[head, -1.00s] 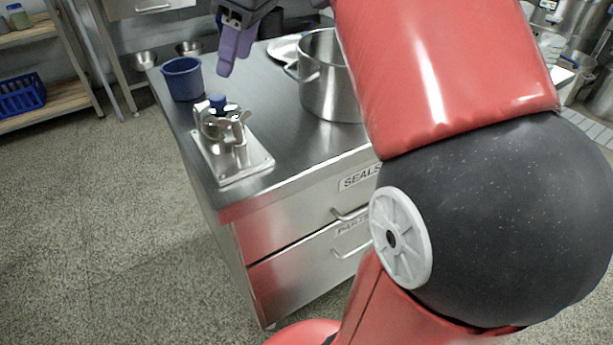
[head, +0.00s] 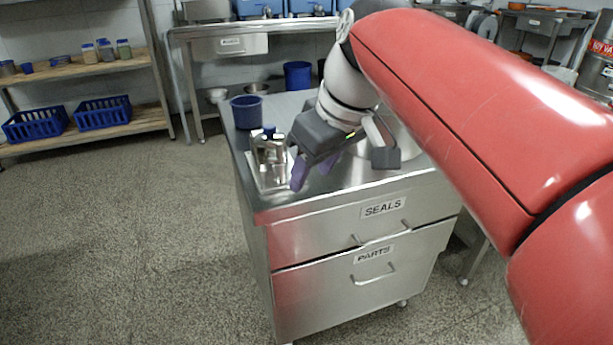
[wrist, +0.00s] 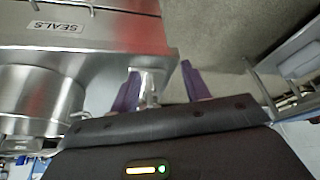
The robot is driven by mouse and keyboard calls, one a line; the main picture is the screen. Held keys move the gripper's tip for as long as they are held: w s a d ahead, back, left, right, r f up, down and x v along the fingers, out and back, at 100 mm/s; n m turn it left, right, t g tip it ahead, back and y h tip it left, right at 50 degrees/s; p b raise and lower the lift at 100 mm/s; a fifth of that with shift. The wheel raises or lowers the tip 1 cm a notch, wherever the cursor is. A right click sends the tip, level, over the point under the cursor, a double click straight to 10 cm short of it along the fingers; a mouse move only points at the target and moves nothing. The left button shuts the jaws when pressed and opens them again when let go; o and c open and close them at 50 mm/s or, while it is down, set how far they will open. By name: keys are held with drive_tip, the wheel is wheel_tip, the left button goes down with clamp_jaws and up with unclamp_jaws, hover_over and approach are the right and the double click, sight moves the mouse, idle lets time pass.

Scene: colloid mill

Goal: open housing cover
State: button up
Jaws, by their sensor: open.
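The colloid mill (head: 262,152) is a small metal housing with clamps and a blue knob (head: 269,130). It stands upright on a flat metal base plate (head: 272,187) on the steel cabinet top. My gripper (head: 314,174) is open, its purple fingers pointing down just right of the mill in the head view. In the wrist view, my gripper (wrist: 160,76) has a bright metal part of the mill (wrist: 150,92) showing between its fingers, nearer the left one. I cannot tell whether a finger touches it. The cover's edge is not clear, and part of the mill's right side is hidden.
A blue cup (head: 246,112) stands behind the mill. A large steel pot (wrist: 40,105) stands on the same cabinet, mostly hidden by my arm in the head view. The cabinet has drawers labelled SEALS (head: 382,208) and PARTS (head: 374,254). The floor to the left is clear.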

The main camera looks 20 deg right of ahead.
drive_tip(key=shift+s+a+f+m, duration=0.2)
drive_tip(key=shift+s+f+m, duration=0.5)
drive_tip(key=shift+f, duration=0.35)
